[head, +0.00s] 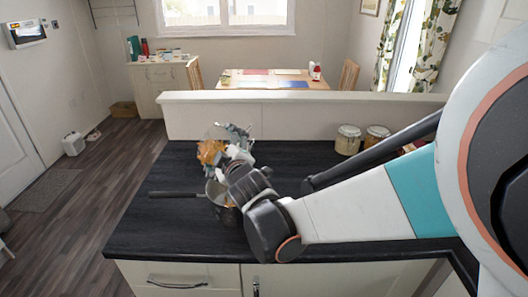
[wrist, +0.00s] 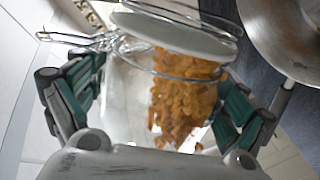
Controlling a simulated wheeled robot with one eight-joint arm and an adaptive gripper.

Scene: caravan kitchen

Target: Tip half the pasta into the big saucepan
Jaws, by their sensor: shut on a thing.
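A clear glass jar with a wire clip (wrist: 130,90) is between the fingers of my gripper (wrist: 152,105), which is shut on it. Orange-brown pasta (wrist: 185,95) lies against the jar's right side in the wrist view. A pale round lid (wrist: 175,33) with wire shows at the jar's top; I cannot tell how far open it is. In the head view my gripper (head: 236,150) holds the jar, with its pasta (head: 210,152), tilted above the steel saucepan (head: 217,190). The saucepan also shows in the wrist view (wrist: 285,35). Orange shows at the pan, partly hidden by my arm.
The saucepan's dark handle points left over the dark worktop (head: 165,215). Two lidded canisters (head: 348,140) (head: 376,136) stand at the back right. A low pale partition (head: 300,118) runs behind the worktop. The worktop's left part is clear.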

